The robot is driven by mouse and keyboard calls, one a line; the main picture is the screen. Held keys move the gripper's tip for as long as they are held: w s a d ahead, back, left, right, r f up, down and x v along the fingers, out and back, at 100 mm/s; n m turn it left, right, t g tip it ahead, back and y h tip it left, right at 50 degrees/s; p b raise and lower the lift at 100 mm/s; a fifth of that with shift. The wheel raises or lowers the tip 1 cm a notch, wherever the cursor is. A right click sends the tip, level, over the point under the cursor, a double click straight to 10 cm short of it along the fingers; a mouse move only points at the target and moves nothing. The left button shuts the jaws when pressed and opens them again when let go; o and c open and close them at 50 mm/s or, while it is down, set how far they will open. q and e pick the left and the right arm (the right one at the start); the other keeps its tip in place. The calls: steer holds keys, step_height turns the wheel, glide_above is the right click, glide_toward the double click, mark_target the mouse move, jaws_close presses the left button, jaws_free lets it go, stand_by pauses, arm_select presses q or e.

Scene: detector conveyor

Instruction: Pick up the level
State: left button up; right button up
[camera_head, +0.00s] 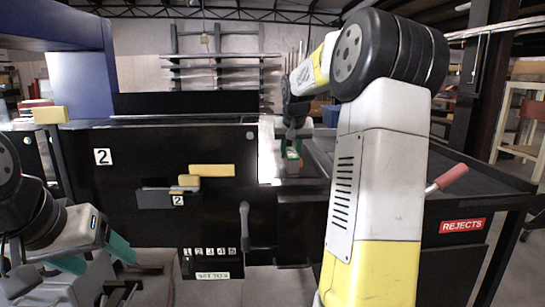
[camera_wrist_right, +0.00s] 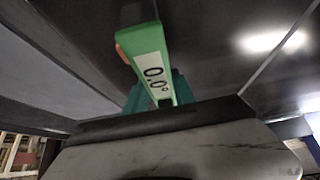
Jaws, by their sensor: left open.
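The level is a green bar with a white face that reads 0.0° and an orange end. In the right wrist view the level (camera_wrist_right: 150,62) stretches away from my right gripper (camera_wrist_right: 160,98), whose teal fingers lie close against both its sides. In the head view the level (camera_head: 293,155) is small and partly hidden, near the right gripper at the end of my right arm. My left gripper (camera_head: 97,256) is open and empty at the lower left, with its teal fingers apart.
A black conveyor housing (camera_head: 130,220) with yellow parts and number labels fills the middle. A black cart with a REJECTS sign (camera_head: 462,225) and a red handle (camera_head: 453,176) stands at the right. A yellow block (camera_head: 50,115) sits at the upper left.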

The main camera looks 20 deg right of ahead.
jaws_close()
steer(key=shift+r, duration=0.2)
